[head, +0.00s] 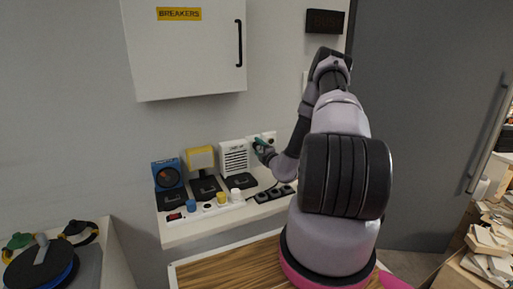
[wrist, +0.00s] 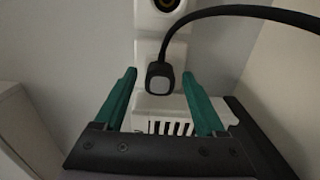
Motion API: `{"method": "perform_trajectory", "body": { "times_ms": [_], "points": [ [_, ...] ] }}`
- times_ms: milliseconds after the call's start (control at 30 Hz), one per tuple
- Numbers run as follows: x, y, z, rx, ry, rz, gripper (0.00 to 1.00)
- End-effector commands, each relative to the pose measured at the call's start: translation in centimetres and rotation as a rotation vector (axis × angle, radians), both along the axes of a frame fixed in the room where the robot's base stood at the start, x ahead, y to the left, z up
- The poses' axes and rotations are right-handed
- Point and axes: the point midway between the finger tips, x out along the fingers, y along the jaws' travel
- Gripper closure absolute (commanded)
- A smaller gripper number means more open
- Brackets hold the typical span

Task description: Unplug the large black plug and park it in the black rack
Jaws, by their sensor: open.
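The black plug (wrist: 160,80), with a grey face, sits against a white socket panel (wrist: 165,45) in the wrist view. A thick black cord (wrist: 235,11) arcs from it to the right. My gripper (wrist: 159,74) is open, with one teal finger on each side of the plug and visible gaps between; whether the fingertips reach its depth I cannot tell. In the head view my gripper (head: 262,147) is by the white wall outlet (head: 262,136), and the plug cannot be made out there. The black rack (head: 275,194) lies on the shelf below, with several dark slots.
The white shelf (head: 215,228) holds a blue device (head: 168,174), a yellow lamp (head: 201,158), a white vented heater (head: 234,157) and a power strip (head: 205,210) with coloured plugs. A breaker cabinet (head: 185,60) hangs above. A cable reel (head: 40,265) stands at the lower left.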

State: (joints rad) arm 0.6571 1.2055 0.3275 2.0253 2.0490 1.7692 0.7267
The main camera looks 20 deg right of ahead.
Motion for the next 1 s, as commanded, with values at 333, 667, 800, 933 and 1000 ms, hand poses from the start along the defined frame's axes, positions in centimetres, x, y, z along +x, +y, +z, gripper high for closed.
{"method": "perform_trajectory", "body": {
  "times_ms": [333, 667, 800, 933, 1000],
  "points": [
    [-0.02, -0.01, 0.02, 0.0, 0.0, 0.0, 0.28],
    [-0.02, -0.01, 0.03, 0.0, 0.0, 0.0, 0.28],
    [-0.02, -0.01, 0.02, 0.0, 0.0, 0.0, 0.81],
    [-0.02, -0.01, 0.03, 0.0, 0.0, 0.0, 1.0],
    [-0.01, -0.01, 0.04, 0.0, 0.0, 0.0, 1.0]
  ]
}}
